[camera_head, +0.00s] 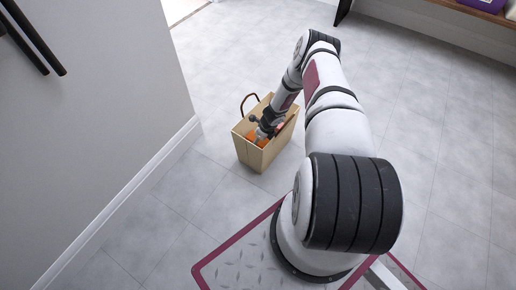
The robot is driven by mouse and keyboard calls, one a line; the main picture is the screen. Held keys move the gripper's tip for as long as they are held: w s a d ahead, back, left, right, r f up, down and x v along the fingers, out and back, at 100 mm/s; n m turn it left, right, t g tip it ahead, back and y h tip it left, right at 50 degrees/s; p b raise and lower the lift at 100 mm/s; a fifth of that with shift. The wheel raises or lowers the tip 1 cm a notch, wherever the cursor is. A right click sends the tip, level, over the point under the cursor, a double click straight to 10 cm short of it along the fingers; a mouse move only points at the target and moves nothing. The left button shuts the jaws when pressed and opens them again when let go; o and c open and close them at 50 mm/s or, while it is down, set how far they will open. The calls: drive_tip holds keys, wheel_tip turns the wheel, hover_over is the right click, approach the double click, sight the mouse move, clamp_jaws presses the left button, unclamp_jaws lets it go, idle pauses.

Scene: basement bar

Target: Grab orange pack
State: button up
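A tan open-topped bag or box (250,155) with a brown looped handle stands upright on the floor near the middle of the view. Something orange (252,137) shows inside it, at the near left of the opening; only small parts of it are visible. My gripper (262,133) reaches down into the opening, right at the orange thing. My arm hides much of the inside. The fingers are small and partly hidden, so I cannot tell whether they touch or hold the orange thing.
A grey wall (90,110) with a white baseboard runs along the left. Grey tiled floor (450,150) is clear on the right. A wooden shelf or bench edge with a purple thing (486,5) on it is at the top right. A dark leg (343,10) stands at the top.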

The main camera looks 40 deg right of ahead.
drive_tip(key=shift+c, duration=0.3)
clamp_jaws()
idle(0.4)
